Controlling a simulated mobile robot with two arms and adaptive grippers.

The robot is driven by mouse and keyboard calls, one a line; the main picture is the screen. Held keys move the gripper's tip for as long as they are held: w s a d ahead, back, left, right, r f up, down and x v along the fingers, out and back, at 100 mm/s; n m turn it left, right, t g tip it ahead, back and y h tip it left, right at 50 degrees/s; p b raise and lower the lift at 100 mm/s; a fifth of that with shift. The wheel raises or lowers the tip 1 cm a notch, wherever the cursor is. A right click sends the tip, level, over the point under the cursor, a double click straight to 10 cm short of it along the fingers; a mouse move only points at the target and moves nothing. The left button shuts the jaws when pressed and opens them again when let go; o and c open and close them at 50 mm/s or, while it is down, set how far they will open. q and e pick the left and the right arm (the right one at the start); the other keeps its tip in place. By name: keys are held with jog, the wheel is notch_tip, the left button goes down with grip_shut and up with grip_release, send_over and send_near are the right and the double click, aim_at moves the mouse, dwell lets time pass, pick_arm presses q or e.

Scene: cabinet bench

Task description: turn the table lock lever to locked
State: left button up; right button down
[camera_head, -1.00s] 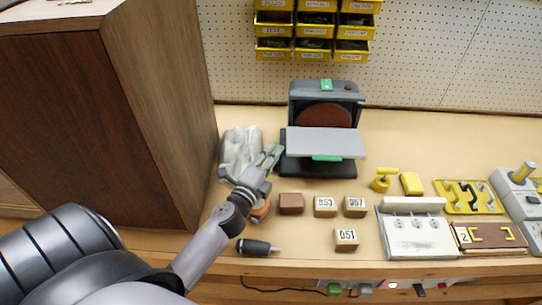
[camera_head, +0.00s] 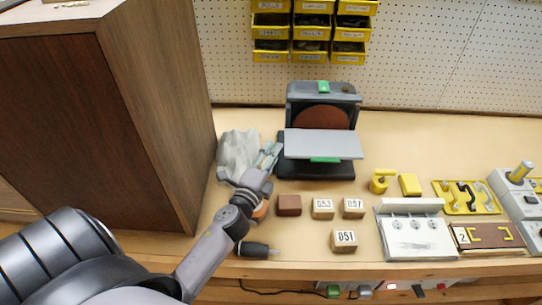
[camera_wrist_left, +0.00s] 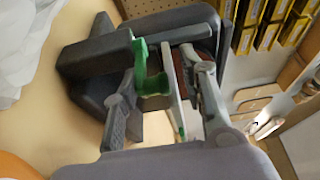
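The disc sander stands at the back of the bench, with a grey table (camera_head: 322,144) in front of its reddish-brown disc (camera_head: 321,118). A green lever (camera_wrist_left: 147,72) shows on the side of the sander in the left wrist view; I take it for the table lock lever. My left gripper (camera_head: 270,156) is beside the sander's left side. In the left wrist view its two fingers (camera_wrist_left: 160,95) are apart, with the green lever appearing between and beyond them. Contact with the lever cannot be told. My right gripper is not in view.
A crumpled grey-white cloth or bag (camera_head: 238,150) lies just left of my gripper, near the tall wooden cabinet (camera_head: 165,110). Several small blocks (camera_head: 322,208) and a dark-handled tool (camera_head: 253,249) lie in front. Yellow bins (camera_head: 311,30) hang behind.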

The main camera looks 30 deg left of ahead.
pick_arm(q)
jog(key=shift+s+f, duration=0.1)
jog(key=shift+s, duration=0.15)
jog(key=s, duration=0.3)
jog(key=s+d, duration=0.1)
jog(key=s, duration=0.3)
jog(key=s+d, duration=0.1)
jog(key=s, duration=0.3)
jog(key=shift+s, duration=0.25)
